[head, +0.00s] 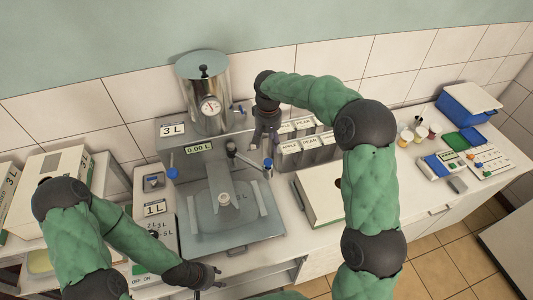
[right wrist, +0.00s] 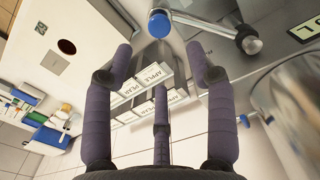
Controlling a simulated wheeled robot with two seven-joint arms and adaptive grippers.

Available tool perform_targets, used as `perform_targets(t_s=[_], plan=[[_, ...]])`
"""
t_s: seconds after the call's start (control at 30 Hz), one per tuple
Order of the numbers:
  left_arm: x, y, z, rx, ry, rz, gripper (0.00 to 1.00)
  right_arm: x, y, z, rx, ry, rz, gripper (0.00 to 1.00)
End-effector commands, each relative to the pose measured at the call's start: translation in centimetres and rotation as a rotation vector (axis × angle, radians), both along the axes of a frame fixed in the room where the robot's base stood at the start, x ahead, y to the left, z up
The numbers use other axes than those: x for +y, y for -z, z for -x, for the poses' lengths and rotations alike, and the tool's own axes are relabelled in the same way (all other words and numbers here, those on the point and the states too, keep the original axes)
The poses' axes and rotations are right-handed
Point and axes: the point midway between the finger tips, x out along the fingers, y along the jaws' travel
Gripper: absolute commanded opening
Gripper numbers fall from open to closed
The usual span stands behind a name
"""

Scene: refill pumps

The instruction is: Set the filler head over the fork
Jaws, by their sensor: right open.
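A metal swing arm with a dark ball joint (head: 231,147) and a blue-capped end (head: 267,162), apparently the filler head, extends right from the grey machine. It also shows in the right wrist view as a metal arm with a blue cap (right wrist: 159,25). My right gripper (head: 267,137) is above the blue-capped end, its fingers spread with nothing between them. I cannot clearly make out the fork there. My left gripper (head: 214,272) is at the platform's front left; its fingers are too small to read.
A steel tank with a gauge (head: 209,106) stands on the machine. Labelled cartons (head: 309,150) stand behind the right gripper's side, with a white box (head: 318,200) in front. A blue cooler (head: 468,103), small cups (head: 420,131) and trays (head: 485,160) are far right.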

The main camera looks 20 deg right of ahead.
Motion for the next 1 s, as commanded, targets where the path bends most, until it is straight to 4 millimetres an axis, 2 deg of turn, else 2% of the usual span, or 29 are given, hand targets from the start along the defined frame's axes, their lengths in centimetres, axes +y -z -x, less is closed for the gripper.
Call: perform_targets(t_s=[0.3, 0.5, 0.7, 0.97, 1.0], plan=[[0.0, -1.0, 0.0, 0.000, 0.000, 0.000, 0.40, 0.0, 5.6, 0.1, 0.004, -0.001, 0.000, 0.56], [0.0, -1.5, 0.0, -0.001, 0.000, 0.000, 0.40, 0.0, 8.4, 0.1, 0.003, -0.001, 0.000, 0.56], [0.0, -1.7, 0.0, -0.001, 0.000, 0.000, 0.40, 0.0, 9.6, 0.1, 0.001, 0.000, -0.002, 0.56], [0.0, -1.6, 0.0, -0.001, 0.000, 0.000, 0.40, 0.0, 9.8, 0.1, 0.001, -0.001, -0.002, 0.56], [0.0, -1.6, 0.0, -0.001, 0.000, 0.000, 0.40, 0.0, 9.8, 0.1, 0.001, -0.001, -0.001, 0.54]])
